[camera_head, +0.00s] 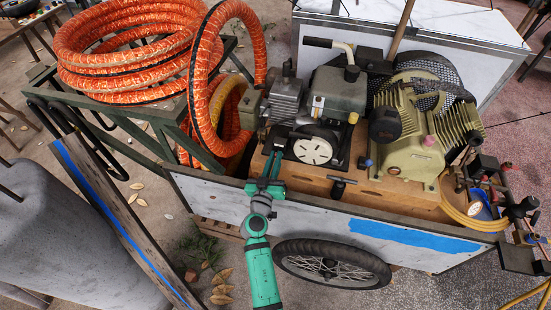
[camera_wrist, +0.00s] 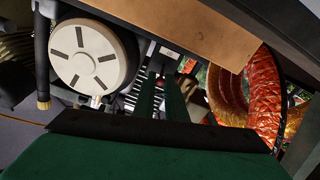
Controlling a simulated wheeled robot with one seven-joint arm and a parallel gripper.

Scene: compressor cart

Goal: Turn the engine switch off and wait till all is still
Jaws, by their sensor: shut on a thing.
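The engine (camera_head: 338,92) sits on the cart's wooden deck, with a round white slotted cover (camera_head: 313,150) on its near side. This cover fills the upper left of the wrist view (camera_wrist: 88,55). My green gripper (camera_head: 271,160) reaches over the cart's near side panel to the engine's left front. Its two narrow fingers (camera_wrist: 163,80) point in beside the white cover and are shut on a small part there, apparently the engine switch. The fingers and shadow hide most of that part. A small red spot (camera_wrist: 189,66) shows just right of the fingertips.
The compressor (camera_head: 415,130) with its belt guard stands right of the engine. A thick orange hose (camera_head: 130,50) is coiled at the left, and a loop hangs close to my gripper. The side panel (camera_head: 330,225) and wheel (camera_head: 332,264) lie below. A T-shaped handle (camera_head: 342,185) stands nearby.

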